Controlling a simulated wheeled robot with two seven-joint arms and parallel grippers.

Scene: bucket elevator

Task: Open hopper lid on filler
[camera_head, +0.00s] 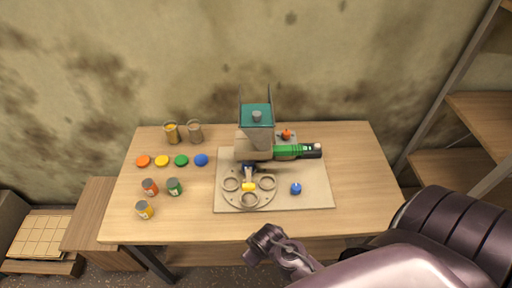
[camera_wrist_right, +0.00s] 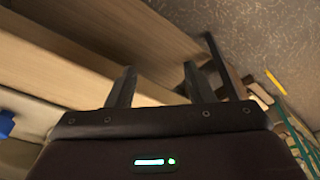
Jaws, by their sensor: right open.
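The filler (camera_head: 252,147) is a beige machine on a pale base plate near the back middle of the table. Its hopper is topped by a teal lid (camera_head: 257,111) with a grey knob in the middle; the lid looks shut. Two thin dark posts rise behind the lid. My right gripper (camera_head: 262,243) is low in front of the table's front edge, well apart from the filler. In the right wrist view its two fingers (camera_wrist_right: 158,88) stand apart with nothing between them. My left gripper is not in the head view.
The table (camera_head: 365,185) holds a base plate (camera_head: 315,197) with a ringed turntable (camera_head: 248,199), a green cylinder (camera_head: 290,152) and a blue knob (camera_head: 296,188). Coloured lids (camera_head: 162,161), small cans (camera_head: 150,187) and two containers (camera_head: 172,132) stand left. A shelf (camera_head: 480,125) is right.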

